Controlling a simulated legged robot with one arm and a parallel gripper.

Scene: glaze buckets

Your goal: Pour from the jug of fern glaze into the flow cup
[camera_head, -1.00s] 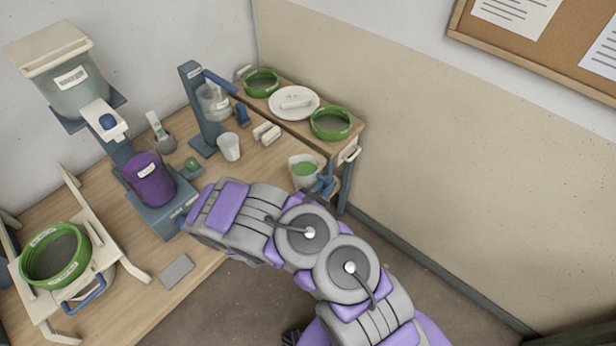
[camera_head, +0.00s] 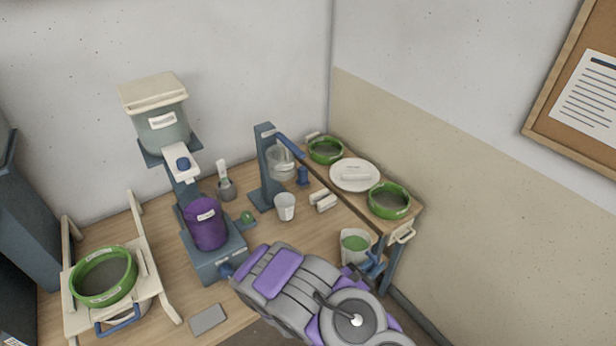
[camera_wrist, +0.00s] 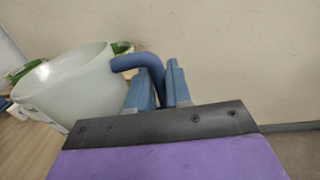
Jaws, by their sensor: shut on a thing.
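The jug of fern glaze (camera_head: 354,257) is a pale translucent vessel with green liquid visible inside, held upright near the right front of the bench. My gripper (camera_head: 372,264) is shut on its blue handle. In the wrist view the jug (camera_wrist: 68,88) fills the left side, and its blue handle (camera_wrist: 138,61) runs between my fingers (camera_wrist: 159,88). What looks like the flow cup (camera_head: 281,165) is a clear cup on a blue stand (camera_head: 266,170), behind and left of the jug and apart from it. A small white cup (camera_head: 285,207) stands in front of that stand.
A purple bucket (camera_head: 205,224) sits on a blue machine left of my arm. Green-rimmed sieves (camera_head: 389,201) and a white plate (camera_head: 355,175) lie on the right side. White blocks (camera_head: 323,201) lie between the white cup and plate. A grey slab (camera_head: 208,319) lies at the front edge.

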